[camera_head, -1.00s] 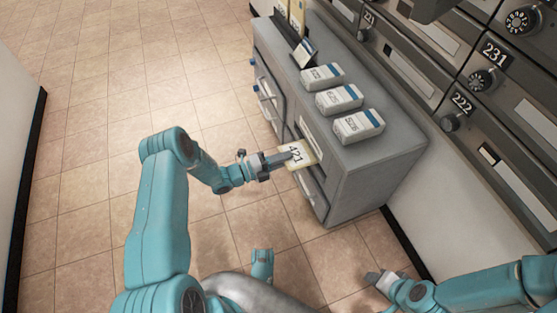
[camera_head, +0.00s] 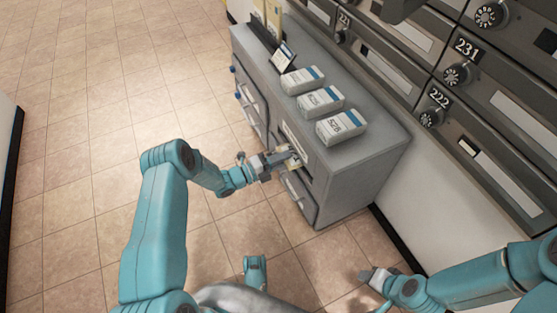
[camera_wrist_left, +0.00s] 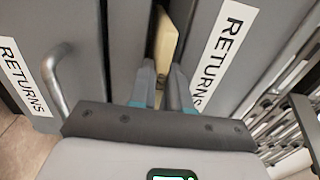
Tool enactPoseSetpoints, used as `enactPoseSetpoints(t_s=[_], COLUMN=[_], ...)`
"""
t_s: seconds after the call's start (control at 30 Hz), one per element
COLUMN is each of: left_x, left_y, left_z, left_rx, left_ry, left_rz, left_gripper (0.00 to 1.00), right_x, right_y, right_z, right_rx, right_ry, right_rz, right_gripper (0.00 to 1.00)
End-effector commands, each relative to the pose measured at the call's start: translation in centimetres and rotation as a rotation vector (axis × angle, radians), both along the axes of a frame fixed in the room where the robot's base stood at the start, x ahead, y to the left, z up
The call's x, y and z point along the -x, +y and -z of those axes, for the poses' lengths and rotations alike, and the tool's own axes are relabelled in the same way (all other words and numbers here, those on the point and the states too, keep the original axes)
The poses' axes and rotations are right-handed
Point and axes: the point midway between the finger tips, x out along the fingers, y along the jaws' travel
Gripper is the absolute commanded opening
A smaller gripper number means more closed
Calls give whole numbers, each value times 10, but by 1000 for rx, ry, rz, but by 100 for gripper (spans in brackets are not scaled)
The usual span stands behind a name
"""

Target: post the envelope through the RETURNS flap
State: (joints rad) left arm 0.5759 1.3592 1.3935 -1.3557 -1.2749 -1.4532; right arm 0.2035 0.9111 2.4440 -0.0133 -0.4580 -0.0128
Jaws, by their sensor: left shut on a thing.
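My left gripper (camera_head: 279,159) is shut on the envelope (camera_head: 294,160), a pale yellow piece at the front face of the grey cabinet (camera_head: 352,187). In the left wrist view the gripper (camera_wrist_left: 165,72) points into a dark upright gap, and the envelope (camera_wrist_left: 166,38) stands on edge between the fingertips, partly inside the gap. A white RETURNS label (camera_wrist_left: 222,50) is right of the gap, and a second RETURNS label (camera_wrist_left: 22,75) is at the left beside a handle. How deep the envelope is in is hidden. My right gripper (camera_head: 375,278) is low at the right, away from the cabinet.
Several white boxes, one of them the nearest box (camera_head: 341,127), stand on the cabinet top, with a dark rack (camera_head: 262,33) behind. Numbered mailboxes (camera_head: 480,120) line the wall at the right. The tiled floor (camera_head: 90,110) at the left is clear.

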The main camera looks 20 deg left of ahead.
Motion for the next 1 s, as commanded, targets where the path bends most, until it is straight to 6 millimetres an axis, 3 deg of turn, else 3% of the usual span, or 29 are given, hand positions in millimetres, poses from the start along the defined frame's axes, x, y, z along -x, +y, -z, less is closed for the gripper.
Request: enactPoseSetpoints(t_s=[0.43,0.47,0.53,1.0], left_x=[-17,-18,-17,-17], left_y=[-15,-16,-15,-14], left_z=[0,0,0,0], left_rx=[1,1,1,0], left_ry=[-1,-1,-1,0], left_rz=[2,1,1,0], left_gripper=[0,20,43,45], right_x=[0,0,0,0], right_y=[0,0,0,0], right_z=[0,0,0,0], right_rx=[0,0,0,0], right_ry=[0,0,0,0], right_rz=[0,0,0,0], right_gripper=[43,43,43,43])
